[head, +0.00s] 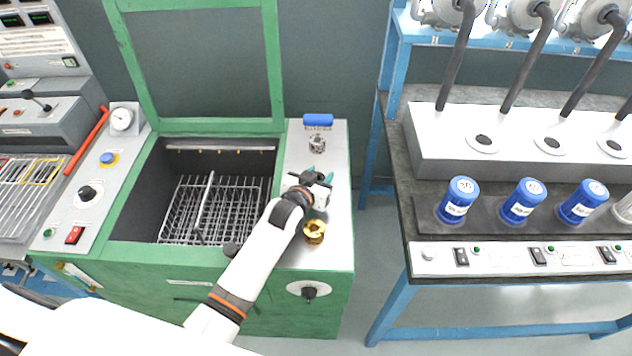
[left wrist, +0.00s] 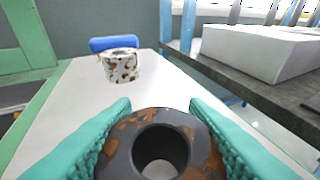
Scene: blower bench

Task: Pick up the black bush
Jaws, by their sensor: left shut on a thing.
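The black bush (left wrist: 122,152), a dark ring with rusty brown patches and a round hole, sits between the teal fingers in the left wrist view. My left gripper (left wrist: 160,140) is shut on it, one finger on each side. In the head view my left gripper (head: 318,181) is over the pale right-hand top of the green-framed bench; the bush is mostly hidden there by the gripper. I cannot tell whether the bush touches the surface. My right gripper is not in view.
Behind the gripper a speckled white and brown bush (head: 317,144) stands before a blue block (head: 318,120). A gold-coloured part (head: 314,231) is close in front. Left is an open tank with a wire basket (head: 225,210). Right is a separate bench with blue-capped jars (head: 458,200).

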